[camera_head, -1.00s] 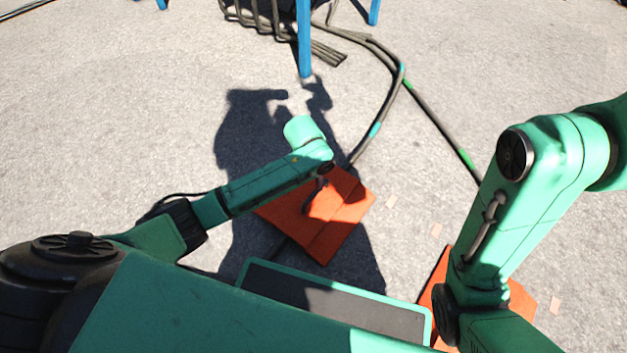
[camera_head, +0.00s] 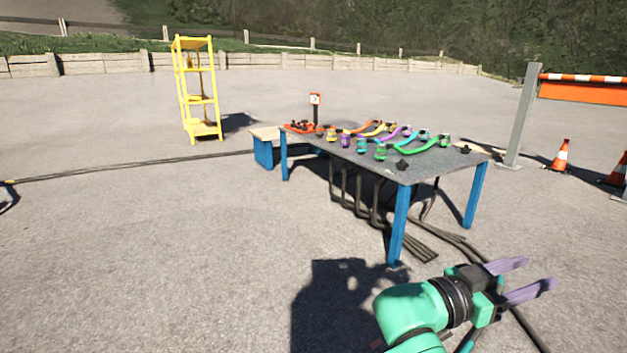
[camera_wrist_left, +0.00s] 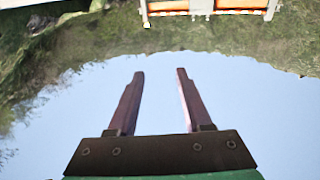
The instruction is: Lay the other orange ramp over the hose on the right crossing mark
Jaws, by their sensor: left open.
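My left gripper (camera_head: 538,274) is raised at the lower right of the head view, its two purple fingers apart and empty. In the left wrist view the gripper (camera_wrist_left: 160,74) is open with only sky and background between its fingers. A dark hose (camera_head: 524,325) runs on the ground from under the table toward the bottom right, passing behind the gripper. No orange ramp and no crossing mark shows clearly now. A small reddish patch at the bottom edge beside my arm is too little to tell. My right gripper is not in view.
A blue-legged table (camera_head: 340,160) with colored connectors stands ahead, cables hanging under it. A yellow shelf (camera_head: 187,95) stands at the back left. Traffic cones (camera_head: 562,156) and an orange-white barrier (camera_head: 585,90) are at the right. Pavement at the left is mostly clear.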

